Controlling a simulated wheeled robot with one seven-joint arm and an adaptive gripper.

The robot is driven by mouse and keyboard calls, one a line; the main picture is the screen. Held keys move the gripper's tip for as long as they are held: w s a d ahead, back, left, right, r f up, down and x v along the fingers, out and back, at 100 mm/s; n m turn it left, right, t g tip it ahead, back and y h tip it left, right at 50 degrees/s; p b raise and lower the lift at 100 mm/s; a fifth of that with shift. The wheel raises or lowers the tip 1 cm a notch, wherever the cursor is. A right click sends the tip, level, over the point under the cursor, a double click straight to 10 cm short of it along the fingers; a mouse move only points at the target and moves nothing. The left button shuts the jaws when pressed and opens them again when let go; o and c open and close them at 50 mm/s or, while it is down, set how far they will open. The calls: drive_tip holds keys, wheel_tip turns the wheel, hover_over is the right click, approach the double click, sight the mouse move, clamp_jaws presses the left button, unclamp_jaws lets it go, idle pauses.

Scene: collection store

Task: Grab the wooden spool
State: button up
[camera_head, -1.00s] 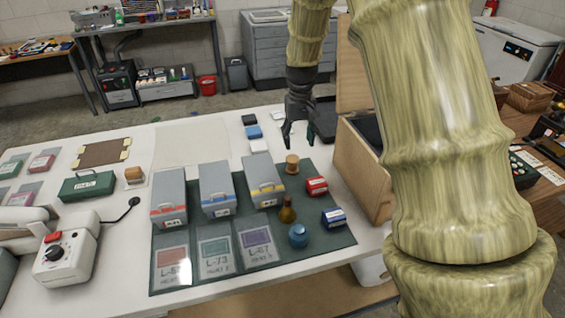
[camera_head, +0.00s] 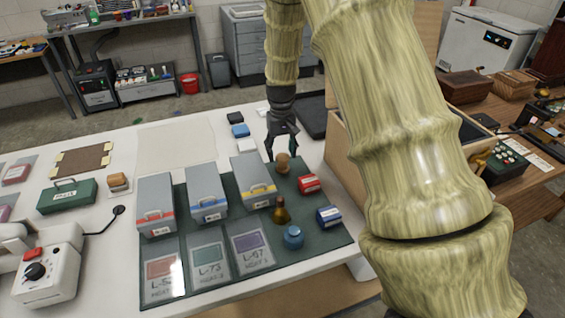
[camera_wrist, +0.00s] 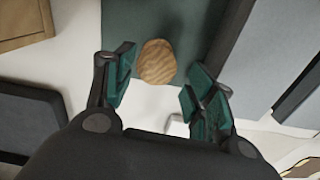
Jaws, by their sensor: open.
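The wooden spool (camera_head: 283,164) stands on the far edge of the dark green mat (camera_head: 330,237), behind the red box. My gripper (camera_head: 283,155) is open and right above and behind the spool, its fingertips partly overlapping it in the head view. In the wrist view the light brown round top of the spool (camera_wrist: 157,62) shows between and slightly beyond the open fingers of my gripper (camera_wrist: 160,80). The spool is nearer the left finger, and a gap shows on both sides. I cannot tell the exact height between fingertips and spool.
Close by on the mat are a red box (camera_head: 308,184), a yellow-striped grey box (camera_head: 255,180), a brown bottle (camera_head: 281,212), a blue jar (camera_head: 292,237) and a blue box (camera_head: 329,216). An open wooden case (camera_head: 345,160) stands at the right.

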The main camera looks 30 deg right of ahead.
sight(283, 157)
drive_tip(key=shift+s+d+f+p, duration=0.15)
drive_tip(key=shift+f+p, duration=0.75)
drive_tip(key=shift+f, duration=1.5)
drive_tip(key=shift+d, duration=0.1)
drive_tip(key=c, duration=0.9)
